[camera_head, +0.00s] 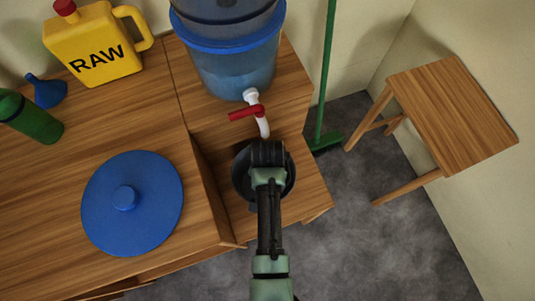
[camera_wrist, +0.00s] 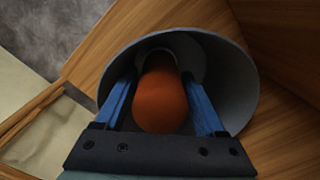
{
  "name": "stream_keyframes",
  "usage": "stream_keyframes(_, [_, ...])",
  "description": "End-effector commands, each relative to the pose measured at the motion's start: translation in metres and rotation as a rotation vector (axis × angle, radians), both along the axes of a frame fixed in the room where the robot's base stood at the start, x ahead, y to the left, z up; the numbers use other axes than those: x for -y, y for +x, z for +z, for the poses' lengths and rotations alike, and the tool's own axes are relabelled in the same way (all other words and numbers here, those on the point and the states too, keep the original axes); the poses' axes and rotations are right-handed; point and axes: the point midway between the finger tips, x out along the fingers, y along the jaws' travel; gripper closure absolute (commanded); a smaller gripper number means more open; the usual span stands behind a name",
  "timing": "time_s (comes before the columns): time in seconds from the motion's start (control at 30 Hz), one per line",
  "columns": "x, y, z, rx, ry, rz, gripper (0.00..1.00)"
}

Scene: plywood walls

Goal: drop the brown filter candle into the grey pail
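The grey pail (camera_head: 239,181) stands on the lower wooden shelf beneath the dispenser's tap, mostly covered by my arm in the head view. In the wrist view I look down into the pail (camera_wrist: 236,82). The brown filter candle (camera_wrist: 161,98), an orange-brown rod, is inside the pail's mouth, its rounded end toward the camera. My gripper (camera_wrist: 160,74) reaches into the pail with its blue fingers on either side of the candle. Narrow gaps show between the candle and both fingers, so they look open. The candle's far end is hard to make out.
The blue water dispenser (camera_head: 229,58) with a red-handled tap (camera_head: 247,111) stands just behind the pail. A blue lid (camera_head: 132,203), yellow RAW jug (camera_head: 97,44), blue funnel (camera_head: 47,92) and green bottle (camera_head: 30,117) are left. A wooden stool (camera_head: 455,112) stands right.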

Motion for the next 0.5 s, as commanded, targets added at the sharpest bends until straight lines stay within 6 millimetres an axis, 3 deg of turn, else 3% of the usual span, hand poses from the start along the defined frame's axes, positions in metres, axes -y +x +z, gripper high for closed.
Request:
stream_keyframes(0.27, [0.0,0.0,0.005,0.001,0.0,-0.001,0.29])
stream_keyframes(0.5, [0.0,0.001,0.048,0.004,-0.001,0.001,0.29])
